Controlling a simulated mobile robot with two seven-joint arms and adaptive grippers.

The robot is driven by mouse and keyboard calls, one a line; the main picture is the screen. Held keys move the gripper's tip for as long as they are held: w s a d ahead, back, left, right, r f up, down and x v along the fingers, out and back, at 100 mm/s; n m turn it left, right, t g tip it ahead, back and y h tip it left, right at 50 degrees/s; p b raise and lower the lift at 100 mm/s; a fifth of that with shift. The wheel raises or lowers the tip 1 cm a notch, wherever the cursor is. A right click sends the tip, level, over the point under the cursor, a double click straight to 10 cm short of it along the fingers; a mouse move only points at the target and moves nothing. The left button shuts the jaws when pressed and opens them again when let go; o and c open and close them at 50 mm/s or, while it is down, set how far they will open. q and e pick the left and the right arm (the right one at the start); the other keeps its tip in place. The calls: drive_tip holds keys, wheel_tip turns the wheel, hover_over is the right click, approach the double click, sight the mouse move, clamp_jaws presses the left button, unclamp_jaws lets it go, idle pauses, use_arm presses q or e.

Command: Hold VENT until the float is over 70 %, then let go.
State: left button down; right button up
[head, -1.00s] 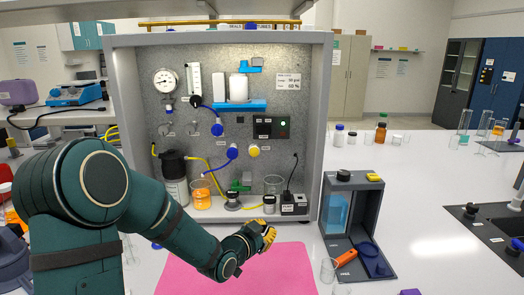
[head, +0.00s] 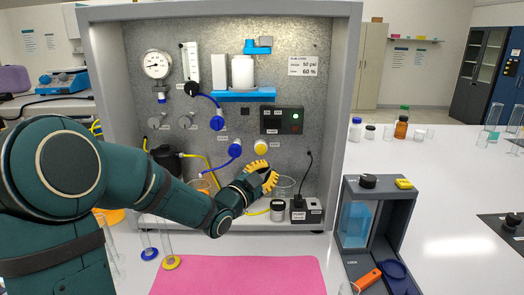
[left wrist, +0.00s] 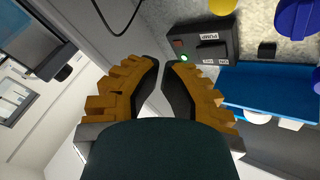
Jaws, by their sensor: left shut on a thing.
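The rig (head: 135,112) is a grey cabinet with a speckled back panel. A yellow knob (head: 260,147) sits low on it, with a blue knob (head: 235,149) to its left; their labels are too small to read, so I cannot tell which is VENT. An upright scale tube (head: 190,62) stands upper left; its float is too small to read. My left gripper (head: 266,172) is just below the yellow knob in the picture. In the left wrist view its fingertips (left wrist: 166,64) are nearly together; what they grip cannot be made out. My right gripper is out of view.
A pump switch box (head: 282,120) shows a lit green lamp. A card (head: 303,66) reads 50 psi and 60 %. A beaker (head: 284,187) and jar (head: 278,210) stand near the gripper. A grey stand (head: 352,187) is at right; a pink mat (head: 240,277) lies in front.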

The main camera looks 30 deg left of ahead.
sight(261, 149)
use_arm(q)
drive_tip(key=w+a+p, duration=0.2)
drive_tip(key=w+a, duration=0.2)
drive_tip(key=w, duration=0.3)
drive_tip(key=shift+w+a, duration=0.3)
drive_tip(key=shift+a, duration=0.05)
drive_tip(key=c, duration=1.7)
unclamp_jaws()
clamp_jaws()
